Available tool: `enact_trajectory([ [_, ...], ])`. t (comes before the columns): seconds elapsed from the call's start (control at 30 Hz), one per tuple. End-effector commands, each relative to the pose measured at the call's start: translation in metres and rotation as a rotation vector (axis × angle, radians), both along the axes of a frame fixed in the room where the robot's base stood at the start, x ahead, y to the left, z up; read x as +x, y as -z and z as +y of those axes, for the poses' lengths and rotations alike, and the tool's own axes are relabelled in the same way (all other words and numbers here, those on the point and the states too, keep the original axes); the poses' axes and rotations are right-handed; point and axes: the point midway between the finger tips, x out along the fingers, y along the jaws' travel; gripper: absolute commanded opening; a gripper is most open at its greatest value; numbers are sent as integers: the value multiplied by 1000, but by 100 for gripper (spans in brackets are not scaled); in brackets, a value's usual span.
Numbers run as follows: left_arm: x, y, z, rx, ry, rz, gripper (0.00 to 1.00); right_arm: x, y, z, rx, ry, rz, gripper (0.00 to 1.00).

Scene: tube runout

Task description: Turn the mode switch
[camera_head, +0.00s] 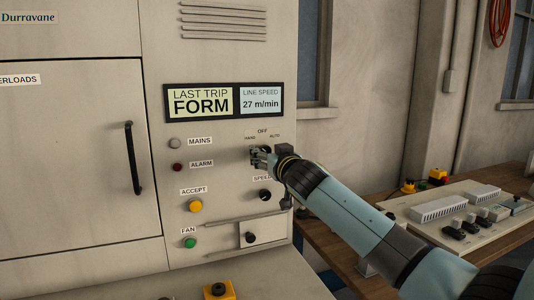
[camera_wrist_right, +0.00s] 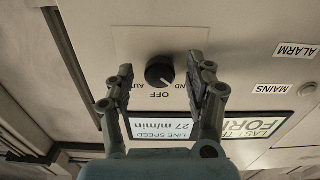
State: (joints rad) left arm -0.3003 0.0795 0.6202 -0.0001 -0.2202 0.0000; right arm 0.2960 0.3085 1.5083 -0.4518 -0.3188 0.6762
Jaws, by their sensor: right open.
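The mode switch (camera_wrist_right: 159,71) is a round black knob on the cream panel, seen upside down in the right wrist view. OFF is printed below it there, with AUTO at left and HAND at right, both partly covered by my fingers. A small pale mark on the knob seems to point to the lower right, toward HAND. My right gripper (camera_wrist_right: 162,78) is open, one finger on each side of the knob, with visible gaps. In the head view my right gripper (camera_head: 259,156) is at the panel under the OFF label and hides the knob. My left gripper is not in view.
Below the switch are the speed knob (camera_head: 265,195) and a small hatch (camera_head: 262,232) with a black knob. At left are the yellow accept button (camera_head: 196,205) and green fan button (camera_head: 190,242). The display (camera_head: 225,102) is above. A wooden bench (camera_head: 332,245) stands at right.

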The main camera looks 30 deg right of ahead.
Motion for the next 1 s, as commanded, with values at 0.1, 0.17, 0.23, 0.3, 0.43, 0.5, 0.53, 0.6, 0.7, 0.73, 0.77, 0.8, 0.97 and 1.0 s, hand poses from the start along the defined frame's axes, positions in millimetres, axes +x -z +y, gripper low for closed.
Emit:
enact_trajectory([
  [0.1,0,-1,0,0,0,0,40,-13,1,3,-1,-1,0,55],
  [0.17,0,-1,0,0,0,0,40,-20,1,5,-1,-1,1,55],
  [0.23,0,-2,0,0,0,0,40,-27,0,7,-1,-1,1,55],
  [0.3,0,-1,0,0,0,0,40,-35,1,8,-1,-1,0,55],
  [0.43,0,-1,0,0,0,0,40,-47,0,11,1,0,0,55],
  [0.5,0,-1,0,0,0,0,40,-51,0,12,1,-1,0,55],
  [0.53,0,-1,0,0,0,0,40,-52,0,13,1,-1,0,55],
  [0.6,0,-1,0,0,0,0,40,-53,0,13,1,-1,-1,55],
  [0.7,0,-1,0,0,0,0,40,-54,0,13,1,0,0,55],
  [0.73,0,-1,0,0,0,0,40,-53,0,13,1,0,0,55],
  [0.77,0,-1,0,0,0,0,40,-53,0,13,1,0,0,55],
  [0.8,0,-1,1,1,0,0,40,-53,0,13,1,0,0,55],
  [0.97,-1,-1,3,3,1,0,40,-60,1,14,0,-1,1,55],
  [1.0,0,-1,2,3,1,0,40,-65,1,16,-1,-1,1,55],
])
